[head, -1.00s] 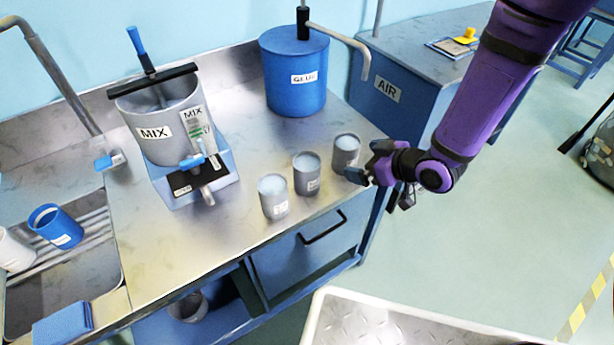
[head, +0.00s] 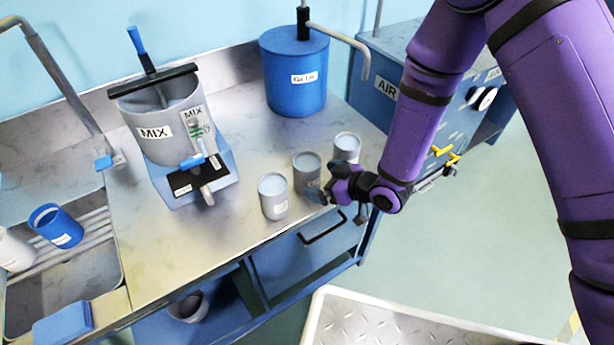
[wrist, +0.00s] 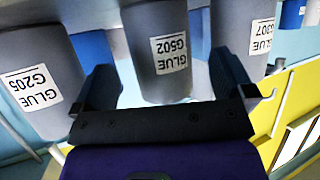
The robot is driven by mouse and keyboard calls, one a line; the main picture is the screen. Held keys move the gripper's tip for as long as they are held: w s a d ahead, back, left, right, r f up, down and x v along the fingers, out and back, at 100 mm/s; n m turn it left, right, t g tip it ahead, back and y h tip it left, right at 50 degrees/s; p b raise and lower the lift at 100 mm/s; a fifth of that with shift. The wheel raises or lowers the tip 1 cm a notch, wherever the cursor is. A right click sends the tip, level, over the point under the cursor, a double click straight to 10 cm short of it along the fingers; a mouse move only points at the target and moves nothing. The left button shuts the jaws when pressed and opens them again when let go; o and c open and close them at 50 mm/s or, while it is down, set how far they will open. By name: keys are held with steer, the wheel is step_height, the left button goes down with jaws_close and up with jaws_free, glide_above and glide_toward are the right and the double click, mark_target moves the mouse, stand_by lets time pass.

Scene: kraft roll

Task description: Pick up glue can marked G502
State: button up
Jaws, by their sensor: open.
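The glue can marked G502 (wrist: 163,40) is a grey cylinder with a white label, upside down in the wrist view. It is the middle of three similar cans, and in the head view this middle can (head: 307,168) stands upright on the steel bench top. My gripper (head: 326,186) is at the front right of it, low over the bench edge. In the wrist view my open gripper (wrist: 165,82) has one finger on each side of the G502 can, with nothing clamped. The can's lower side is partly hidden by the gripper in the head view.
Can G205 (wrist: 35,80) and another glue can (wrist: 240,30), its label ending in 07, stand close on either side. A mixer (head: 165,120) and a blue drum (head: 295,75) stand farther back. A drawer handle (head: 322,228) juts out below the bench edge.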

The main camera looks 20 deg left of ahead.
mark_target(319, 170)
steer(key=x, duration=0.4)
steer(key=shift+w, duration=0.1)
steer(key=shift+a, duration=0.1)
steer(key=c, duration=1.2)
steer(key=shift+r, duration=0.25)
steer(key=shift+r, duration=1.55)
steer(key=s+d+r, duration=0.1)
steer(key=s+d, duration=0.1)
steer(key=d, duration=1.3)
steer(key=shift+s+d+r, duration=0.15)
steer(key=shift+s+d, duration=0.1)
steer(key=shift+d, duration=0.15)
